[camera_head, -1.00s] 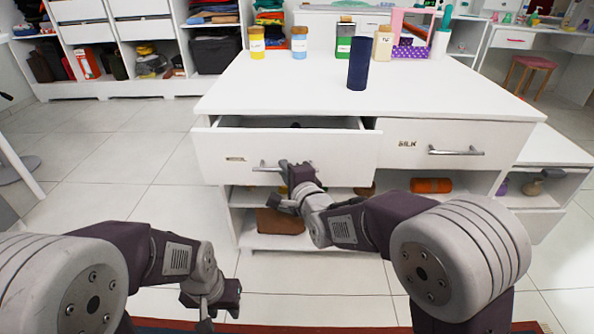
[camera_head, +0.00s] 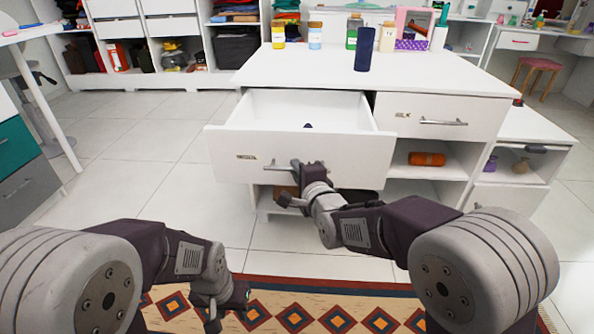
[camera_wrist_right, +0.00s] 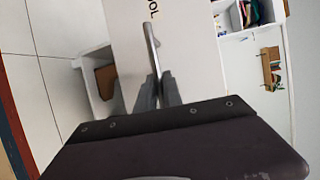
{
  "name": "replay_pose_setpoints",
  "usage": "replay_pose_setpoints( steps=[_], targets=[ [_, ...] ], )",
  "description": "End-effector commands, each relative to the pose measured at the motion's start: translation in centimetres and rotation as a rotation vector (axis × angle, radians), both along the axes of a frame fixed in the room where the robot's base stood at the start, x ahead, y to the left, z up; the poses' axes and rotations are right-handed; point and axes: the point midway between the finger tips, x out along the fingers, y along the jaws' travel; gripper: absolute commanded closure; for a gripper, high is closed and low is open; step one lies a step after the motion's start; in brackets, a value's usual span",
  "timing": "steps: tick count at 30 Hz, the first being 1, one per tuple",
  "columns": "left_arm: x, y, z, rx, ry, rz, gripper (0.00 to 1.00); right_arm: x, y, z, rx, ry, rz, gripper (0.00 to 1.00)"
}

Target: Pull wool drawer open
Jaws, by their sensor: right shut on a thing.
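The wool drawer (camera_head: 225,155) is the left drawer of the white island and stands well out of it. Its inside is visible, with a small dark item (camera_head: 308,125) near the back. My right gripper (camera_head: 297,174) is shut on the drawer's silver bar handle (camera_head: 276,165), at the handle's right part. The handle (camera_wrist_right: 151,38) also shows in the right wrist view, running between the fingers (camera_wrist_right: 158,92), beside printed letters on the drawer front. My left gripper (camera_head: 228,308) hangs low at the front left, away from the drawer; its jaw state is unclear.
The silk drawer (camera_head: 405,116) to the right is shut. Bottles and a dark blue cylinder (camera_head: 364,50) stand on the white island top (camera_head: 310,68). An orange roll (camera_head: 427,159) lies on a shelf below. A patterned rug (camera_head: 300,302) covers the floor in front.

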Motion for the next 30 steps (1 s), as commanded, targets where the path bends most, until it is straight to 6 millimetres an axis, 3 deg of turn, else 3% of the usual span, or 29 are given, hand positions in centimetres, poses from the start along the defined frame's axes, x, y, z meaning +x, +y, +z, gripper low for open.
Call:
replay_pose_setpoints(
  steps=[16,17,30],
  targets=[
    [0.00,0.00,-0.04,0.000,0.000,0.000,0.64,0.02,-0.05,0.01,0.000,0.000,-0.001,1.00],
    [0.00,0.00,-0.04,0.000,0.000,0.000,0.64,0.02,-0.05,0.01,0.000,0.000,-0.001,0.81],
    [0.00,0.00,0.59,0.000,0.000,0.000,0.64,-0.86,-0.36,0.45,0.000,0.000,0.000,0.80]
  ],
)
